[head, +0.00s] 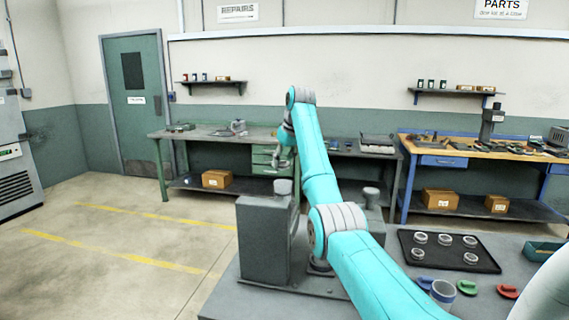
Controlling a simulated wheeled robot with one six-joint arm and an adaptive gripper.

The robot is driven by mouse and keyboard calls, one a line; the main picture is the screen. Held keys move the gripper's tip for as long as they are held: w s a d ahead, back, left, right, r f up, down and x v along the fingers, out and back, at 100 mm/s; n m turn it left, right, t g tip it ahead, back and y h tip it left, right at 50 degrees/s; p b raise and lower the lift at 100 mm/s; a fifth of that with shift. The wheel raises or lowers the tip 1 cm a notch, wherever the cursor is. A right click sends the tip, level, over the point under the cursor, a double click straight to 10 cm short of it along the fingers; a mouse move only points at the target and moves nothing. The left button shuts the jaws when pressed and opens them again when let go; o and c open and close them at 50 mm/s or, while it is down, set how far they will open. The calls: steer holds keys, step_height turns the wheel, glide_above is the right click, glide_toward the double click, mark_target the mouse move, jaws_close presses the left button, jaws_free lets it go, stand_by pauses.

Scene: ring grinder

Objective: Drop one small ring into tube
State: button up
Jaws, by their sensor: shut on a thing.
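My gripper (284,163) hangs above the grey grinder box (265,240). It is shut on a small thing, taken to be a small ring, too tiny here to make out. A short grey tube-like cylinder (283,187) stands on top of the box, a little below the gripper and apart from it. I cannot tell how well the two line up in depth. Several small pale rings (420,239) sit on the black tray (446,268) at the right, with a gap in the front row.
A second grey cylinder (371,193) stands behind my arm. Blue (424,283), green (467,287) and red (508,291) pieces and a blue-grey cup (443,292) lie in front of the tray. A teal bin (544,252) is at the right. Workbenches line the back wall.

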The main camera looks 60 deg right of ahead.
steer(key=shift+f, duration=2.55)
steer(key=shift+f, duration=0.1)
steer(key=o, duration=1.7)
steer(key=shift+r, duration=3.5)
